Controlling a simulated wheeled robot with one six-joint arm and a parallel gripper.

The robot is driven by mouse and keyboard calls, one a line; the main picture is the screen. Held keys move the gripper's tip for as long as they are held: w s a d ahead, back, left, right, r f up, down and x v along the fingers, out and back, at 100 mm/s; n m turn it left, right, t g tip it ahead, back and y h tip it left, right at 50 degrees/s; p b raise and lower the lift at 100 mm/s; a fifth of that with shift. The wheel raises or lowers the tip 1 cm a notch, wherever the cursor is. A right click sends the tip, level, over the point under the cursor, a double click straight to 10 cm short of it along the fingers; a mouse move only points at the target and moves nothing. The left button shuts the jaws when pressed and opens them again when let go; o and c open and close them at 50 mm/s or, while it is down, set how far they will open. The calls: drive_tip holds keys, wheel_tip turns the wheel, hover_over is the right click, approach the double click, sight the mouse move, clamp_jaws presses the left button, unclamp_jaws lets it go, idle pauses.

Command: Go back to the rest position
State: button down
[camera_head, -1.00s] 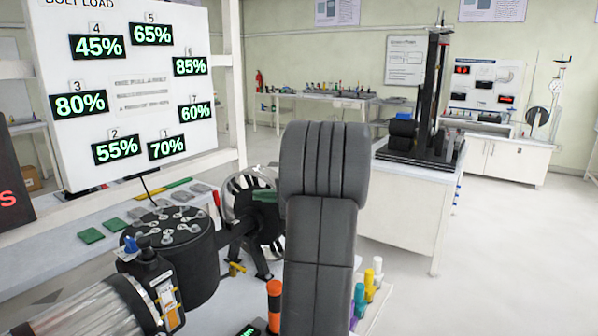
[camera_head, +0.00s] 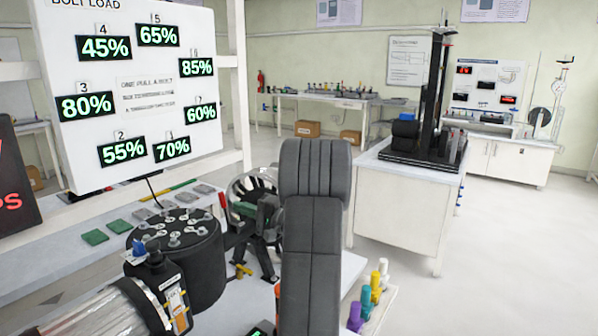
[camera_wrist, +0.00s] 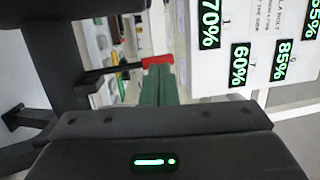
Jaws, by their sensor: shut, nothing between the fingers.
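My arm (camera_head: 312,240) stands upright in the middle of the head view. My gripper, with green fingers (camera_head: 244,209), shows partly at its left, near a spoked wheel and a red handle (camera_head: 222,200). In the wrist view my gripper (camera_wrist: 160,72) has its green fingers together with nothing seen between them. The red handle (camera_wrist: 157,61) is just beyond the tips; whether they touch it I cannot tell. Much of the gripper is hidden in the head view.
A black bolted drum (camera_head: 178,240) and a silver-and-black tool (camera_head: 120,308) stand left, under a bolt load board (camera_head: 145,85). Coloured pegs (camera_head: 366,296) stand right of the arm. A white cabinet (camera_head: 395,215) is behind; open floor (camera_head: 510,260) lies right.

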drive_tip(key=s+d+f+y+b, duration=0.1)
drive_tip(key=s+d+f+b, duration=0.1)
drive_tip(key=d+f, duration=0.2)
drive_tip(key=s+d+f+n+t+y+b, duration=0.1)
drive_tip(key=s+d+f+y, duration=0.1)
drive_tip(key=d, duration=0.7)
wheel_tip(320, 180, down, 3)
drive_tip(key=shift+s+d+r+y+b, duration=0.2)
drive_tip(key=shift+s+d+y+b, duration=0.15)
drive_tip(key=shift+s, duration=0.45)
drive_tip(key=shift+d+t, duration=0.1)
drive_tip(key=shift+t, duration=0.2)
